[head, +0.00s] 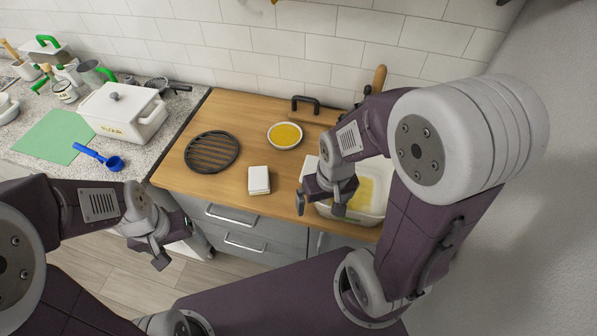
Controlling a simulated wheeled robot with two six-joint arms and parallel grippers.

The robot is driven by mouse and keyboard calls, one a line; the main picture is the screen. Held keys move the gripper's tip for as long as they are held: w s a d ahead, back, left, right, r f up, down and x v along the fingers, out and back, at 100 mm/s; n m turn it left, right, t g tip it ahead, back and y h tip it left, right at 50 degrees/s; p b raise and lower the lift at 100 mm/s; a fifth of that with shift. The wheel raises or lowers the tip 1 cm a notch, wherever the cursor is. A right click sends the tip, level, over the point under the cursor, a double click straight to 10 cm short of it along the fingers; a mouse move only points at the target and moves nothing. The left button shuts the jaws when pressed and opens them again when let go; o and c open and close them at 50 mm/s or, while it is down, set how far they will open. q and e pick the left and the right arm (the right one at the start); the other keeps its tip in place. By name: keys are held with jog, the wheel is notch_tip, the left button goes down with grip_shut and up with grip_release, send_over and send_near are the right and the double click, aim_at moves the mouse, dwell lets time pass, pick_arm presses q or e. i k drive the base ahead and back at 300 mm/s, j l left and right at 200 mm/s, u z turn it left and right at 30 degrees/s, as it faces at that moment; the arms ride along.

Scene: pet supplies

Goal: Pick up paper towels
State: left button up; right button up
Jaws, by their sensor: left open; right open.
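A small white block-like stack (259,180), which looks like folded paper towels, lies on the wooden counter (219,195) near its front edge. My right gripper (320,207) is open and empty, to the right of the stack and apart from it, in front of a white bin. My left gripper (184,254) is open and empty, lower left of the stack, in front of the cabinet fronts and apart from the counter items. Nothing covers the stack.
A black round grate (212,152) lies left of the stack, and a bowl of yellow contents (285,135) stands behind it. The white bin (376,213) is partly hidden by my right arm. A white lidded box (123,112) and blue scoop (113,163) are at left.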

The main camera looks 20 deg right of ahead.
aim_at(259, 177)
jog(key=l+z, duration=0.1)
jog(key=i+j+z, duration=0.2)
jog(key=j, duration=0.4)
jog(key=j+z, duration=0.2)
jog(key=j, duration=0.45)
jog(key=i+j+z, duration=0.15)
jog(key=j, duration=0.5)
